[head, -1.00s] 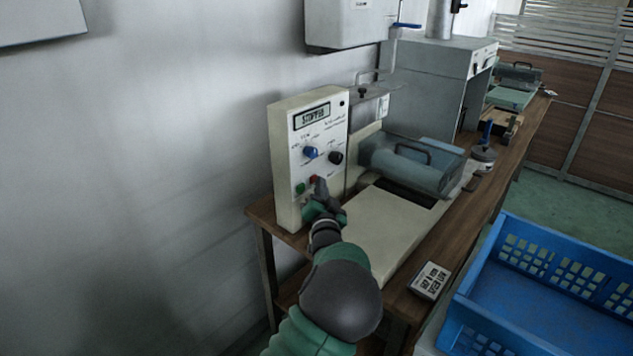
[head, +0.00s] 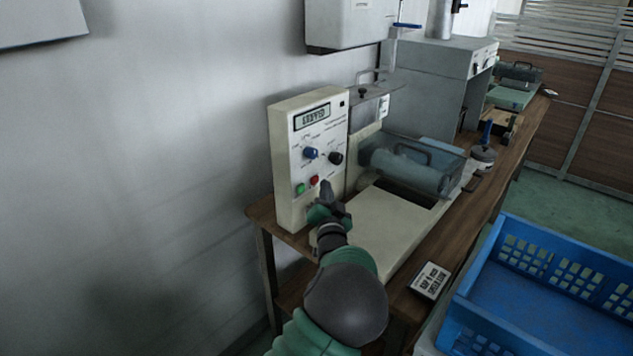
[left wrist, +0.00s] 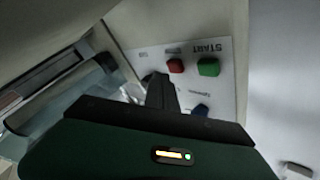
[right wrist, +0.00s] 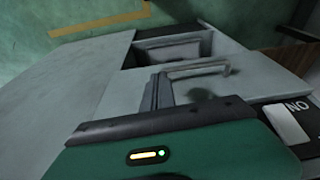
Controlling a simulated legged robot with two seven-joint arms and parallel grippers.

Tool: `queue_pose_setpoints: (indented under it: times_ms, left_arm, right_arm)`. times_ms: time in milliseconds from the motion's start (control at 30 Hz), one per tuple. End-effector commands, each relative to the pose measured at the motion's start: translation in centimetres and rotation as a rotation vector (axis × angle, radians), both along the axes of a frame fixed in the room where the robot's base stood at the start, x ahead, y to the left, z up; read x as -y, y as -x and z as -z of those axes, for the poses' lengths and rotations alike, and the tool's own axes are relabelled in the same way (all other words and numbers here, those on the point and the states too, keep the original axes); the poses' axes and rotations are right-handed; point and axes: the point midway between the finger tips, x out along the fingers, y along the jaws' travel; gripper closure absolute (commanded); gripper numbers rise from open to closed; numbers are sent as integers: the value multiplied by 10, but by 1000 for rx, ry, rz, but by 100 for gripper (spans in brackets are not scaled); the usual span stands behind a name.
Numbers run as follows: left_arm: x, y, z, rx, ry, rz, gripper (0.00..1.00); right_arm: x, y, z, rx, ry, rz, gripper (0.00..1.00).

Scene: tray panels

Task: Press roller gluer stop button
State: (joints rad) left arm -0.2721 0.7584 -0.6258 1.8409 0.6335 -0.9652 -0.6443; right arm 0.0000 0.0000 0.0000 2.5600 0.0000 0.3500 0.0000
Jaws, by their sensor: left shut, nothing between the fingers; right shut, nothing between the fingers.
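The roller gluer's control box (head: 285,160) stands on the wooden bench against the wall. Its display (head: 311,116) shows text, too small to read surely. The red button (head: 314,180) is low on its panel, right of the green button (head: 300,188). In the left wrist view the red button (left wrist: 176,66) and the green START button (left wrist: 208,67) show upside down. My left gripper (head: 325,186) is shut and empty, just right of the red button and apart from it. My right gripper (right wrist: 158,92) is shut and empty in the right wrist view; it is outside the head view.
The gluer's roller (head: 410,168) under a clear cover sits right of the box, with a flat cream bed (head: 385,222) before it. A blue crate (head: 490,290) stands at the lower right. A small sign (head: 430,281) lies on the bench edge.

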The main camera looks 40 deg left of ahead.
Motion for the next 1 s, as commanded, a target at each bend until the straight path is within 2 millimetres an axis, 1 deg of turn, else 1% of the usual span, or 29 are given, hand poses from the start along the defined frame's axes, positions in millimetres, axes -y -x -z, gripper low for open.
queue_pose_setpoints:
  times_ms: [400, 500, 1000]
  left_arm:
    - [41, 2, -1, -1, 0, 3, 100]
    - [47, 3, -1, 0, 1, 2, 100]
    - [49, 4, 0, -1, 0, 1, 100]
  right_arm:
    - [0, 0, -13, 0, 0, 0, 100]
    - [0, 0, -15, 0, 0, 0, 100]
    - [0, 0, -14, 0, 0, 0, 100]
